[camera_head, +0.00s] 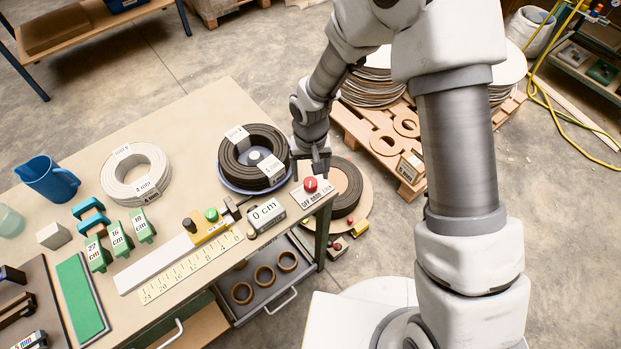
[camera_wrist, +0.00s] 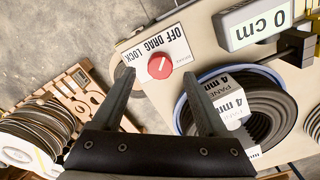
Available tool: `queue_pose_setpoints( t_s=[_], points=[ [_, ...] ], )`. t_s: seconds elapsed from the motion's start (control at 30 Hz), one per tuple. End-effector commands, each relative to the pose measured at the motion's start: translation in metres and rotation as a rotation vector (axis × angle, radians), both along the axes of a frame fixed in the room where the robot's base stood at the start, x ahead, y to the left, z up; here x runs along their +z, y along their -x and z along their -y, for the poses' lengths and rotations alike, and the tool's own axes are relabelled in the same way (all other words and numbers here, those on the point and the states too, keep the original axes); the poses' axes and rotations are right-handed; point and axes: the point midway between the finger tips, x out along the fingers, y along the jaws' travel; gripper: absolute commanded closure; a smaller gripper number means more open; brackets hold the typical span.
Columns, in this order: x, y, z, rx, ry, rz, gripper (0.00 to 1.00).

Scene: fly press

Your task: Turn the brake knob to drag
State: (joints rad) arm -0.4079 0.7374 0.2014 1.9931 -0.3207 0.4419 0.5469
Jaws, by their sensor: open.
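The red brake knob (camera_head: 310,184) sits on a white plate at the near right corner of the workbench. In the wrist view the knob (camera_wrist: 160,67) has a short white mark, and its plate (camera_wrist: 172,45) reads OFF, DRAG, LOCK. The mark seems to lean toward the OFF side, but it is too small to be certain. My gripper (camera_head: 308,168) is above and just behind the knob. In the wrist view its open fingers (camera_wrist: 158,82) straddle the line to the knob, with nothing between them. I cannot tell any contact with the knob.
A black coil (camera_head: 255,155) on a blue-rimmed turntable stands close left of my gripper. A 0 cm display (camera_head: 266,215) stands left of the knob. A ruler (camera_head: 190,268) lies along the front. A pallet (camera_head: 385,140) with reels stands on the floor behind.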

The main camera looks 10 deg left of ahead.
Motion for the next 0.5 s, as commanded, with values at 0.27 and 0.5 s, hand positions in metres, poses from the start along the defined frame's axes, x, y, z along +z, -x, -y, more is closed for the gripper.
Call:
queue_pose_setpoints(
  t_s=[0.27,0.5],
  points=[
    [-0.031,0.000,0.000,0.001,0.000,0.000,0.24],
    [-0.035,0.000,0.000,0.000,-0.001,0.001,0.24]
  ],
)
